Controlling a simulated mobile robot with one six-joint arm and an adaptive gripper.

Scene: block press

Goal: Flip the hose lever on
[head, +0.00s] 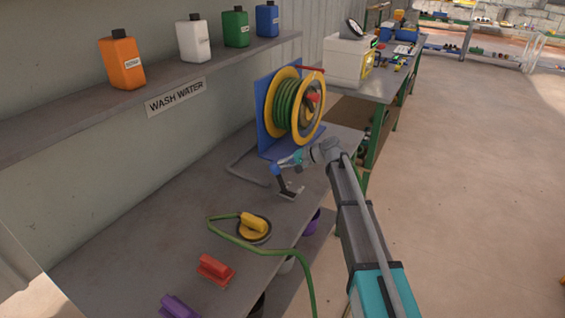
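A hose reel with yellow rims and a wound green hose (283,103) stands on a blue bracket (262,120) at the back of the grey workbench (150,215). A thin red bar (312,69) sticks out at the top of the reel, and a red piece (313,97) sits at its hub; I cannot tell which is the hose lever or its position. My gripper (291,192) is over the bench in front of the reel, apart from it and pointing down. It appears empty, but its fingers are too small to tell open from shut.
A yellow-handled round tool (253,225) lies by a loose green hose (285,251). A red-handled block (214,268) and a purple one (177,306) are nearer. Bottles, including an orange one (121,62), stand on the shelf above. Open floor (470,200) lies right.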

